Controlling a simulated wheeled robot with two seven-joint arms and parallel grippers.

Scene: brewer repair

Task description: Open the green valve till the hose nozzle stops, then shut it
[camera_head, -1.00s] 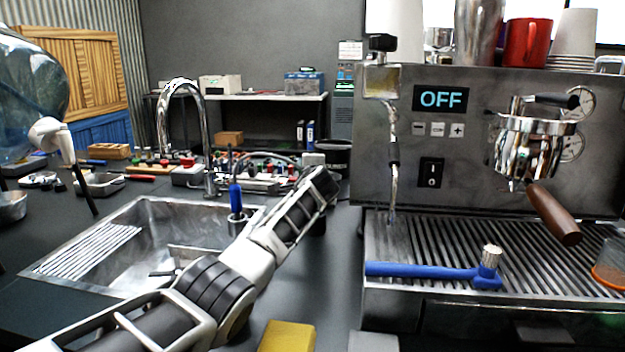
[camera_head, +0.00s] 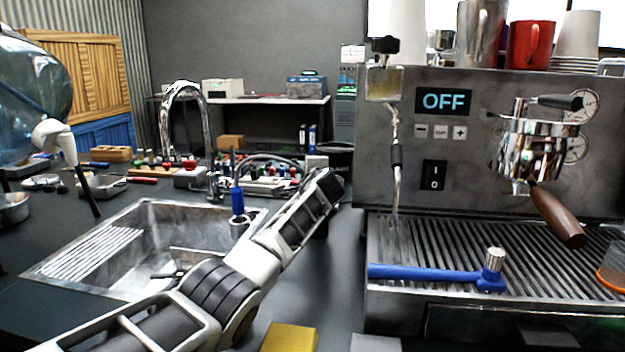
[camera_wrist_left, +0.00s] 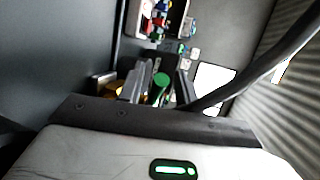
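My left arm crosses the head view from the bottom left. Its hand ends beside the coffee machine's left side, and its fingertips are hidden there. In the left wrist view my left gripper (camera_wrist_left: 161,82) has its two fingers standing apart. A green cylindrical part (camera_wrist_left: 160,88), which looks like the green valve, shows between them. I cannot tell whether the fingers touch it. The valve is not visible in the head view. I cannot make out the hose nozzle for certain. A dark, curved hose or cable (camera_wrist_left: 255,70) runs across the left wrist view. My right gripper is not in view.
The coffee machine (camera_head: 400,190) stands at right, its display reading OFF. A blue-handled tool (camera_head: 430,272) lies on its drip tray (camera_head: 545,262). A sink (camera_head: 165,225) with a tall tap (camera_head: 163,125) is left of my arm. A yellow block (camera_head: 290,338) lies at the front.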

